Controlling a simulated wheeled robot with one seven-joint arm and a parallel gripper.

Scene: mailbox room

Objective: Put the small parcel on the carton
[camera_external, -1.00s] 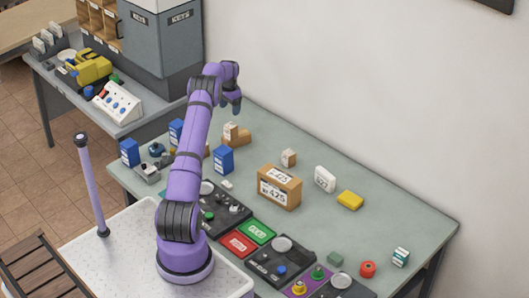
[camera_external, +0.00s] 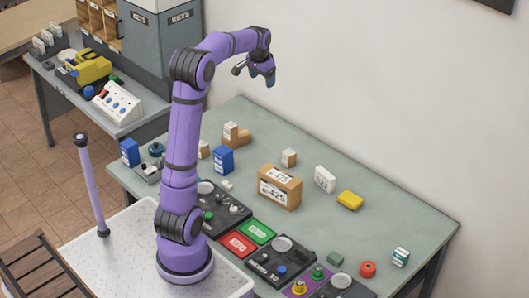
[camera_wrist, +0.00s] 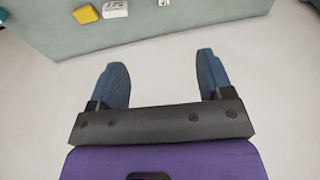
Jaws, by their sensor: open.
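The carton (camera_external: 270,197) is a brown box with white labels, standing near the middle of the green table. A small tan parcel (camera_external: 289,158) with a white label stands behind it, apart from it. A similar small box (camera_external: 230,132) rests against or on a brown block, and another (camera_external: 204,149) stands beside my arm; I cannot tell which one the task means. My gripper (camera_external: 268,78) is high above the back of the table, empty and open. In the wrist view its two blue fingers (camera_wrist: 160,75) are spread wide, with a small labelled box (camera_wrist: 163,3) cut off at the top edge.
A white box (camera_external: 325,179) and a yellow block (camera_external: 350,200) stand right of the carton. A blue box (camera_external: 223,159) is to its left. Dark trays (camera_external: 281,262) line the front edge. The wall rises behind the table. Bare tabletop lies around the small parcel.

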